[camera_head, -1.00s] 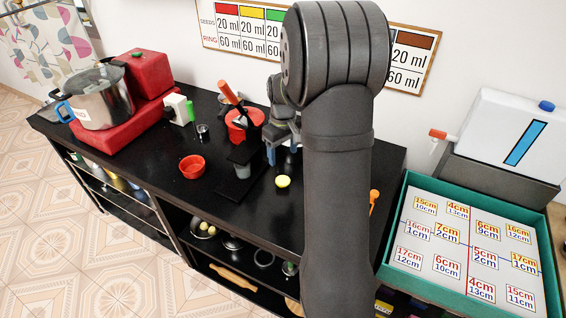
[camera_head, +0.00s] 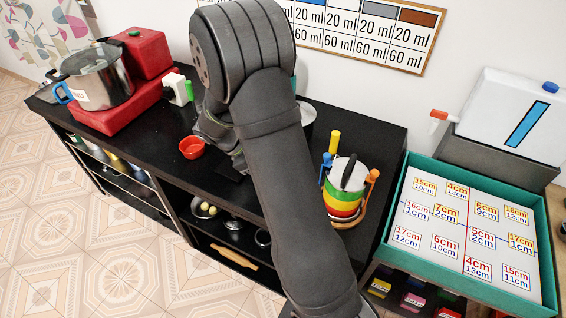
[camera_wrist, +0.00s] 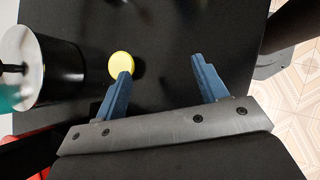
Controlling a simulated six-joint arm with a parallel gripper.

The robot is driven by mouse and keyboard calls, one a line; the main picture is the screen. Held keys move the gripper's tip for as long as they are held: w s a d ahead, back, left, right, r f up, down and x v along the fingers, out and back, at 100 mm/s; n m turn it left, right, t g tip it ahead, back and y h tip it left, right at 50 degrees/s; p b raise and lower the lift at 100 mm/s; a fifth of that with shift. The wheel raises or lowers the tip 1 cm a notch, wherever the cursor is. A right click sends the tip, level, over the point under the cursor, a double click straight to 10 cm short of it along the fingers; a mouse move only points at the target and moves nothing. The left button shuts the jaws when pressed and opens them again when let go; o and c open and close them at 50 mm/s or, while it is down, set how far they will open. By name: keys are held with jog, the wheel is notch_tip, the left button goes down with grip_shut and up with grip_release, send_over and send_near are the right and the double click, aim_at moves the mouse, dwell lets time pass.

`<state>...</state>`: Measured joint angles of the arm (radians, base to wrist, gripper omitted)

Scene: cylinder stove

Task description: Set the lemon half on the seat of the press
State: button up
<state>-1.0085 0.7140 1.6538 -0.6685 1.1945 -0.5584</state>
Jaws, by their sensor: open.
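The lemon half (camera_wrist: 122,64) is a yellow disc on the black worktop in the wrist view. My gripper (camera_wrist: 160,68) is open and empty. Its left finger's tip overlaps the lower edge of the lemon half in the picture; I cannot tell if they touch. The lemon lies to the left of the gap, and the right finger is well clear of it. In the head view my arm hides the lemon half and the fingers. I cannot make out the press in either current view; my arm covers that part of the worktop.
A shiny cylinder with a pale top (camera_wrist: 28,65) stands left of the lemon. In the head view, a red bowl (camera_head: 191,148), a steel pot (camera_head: 100,80) on a red stand and a striped colored stack (camera_head: 343,200) share the black worktop (camera_head: 155,130). A green-rimmed tray (camera_head: 415,262) is at right.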

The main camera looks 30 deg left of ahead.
jog(key=s+a+n+t, duration=0.1)
jog(key=a+n+t, duration=0.1)
jog(key=n, duration=0.1)
jog(key=s+a+n+t+y, duration=0.1)
jog(key=s+a+n+t, duration=0.1)
jog(key=n+t, duration=0.1)
jog(key=s+a+n+t, duration=0.1)
jog(key=s+n+t, duration=0.1)
jog(key=n+t, duration=0.1)
jog(key=shift+s+a+f, duration=0.15)
jog(key=shift+a, duration=0.25)
jog(key=x, duration=1.2)
jog(key=shift+a, duration=0.15)
jog(key=shift+x, duration=2.6)
jog(key=c, duration=1.1)
jog(key=shift+o, duration=0.2)
jog(key=shift+r, duration=0.25)
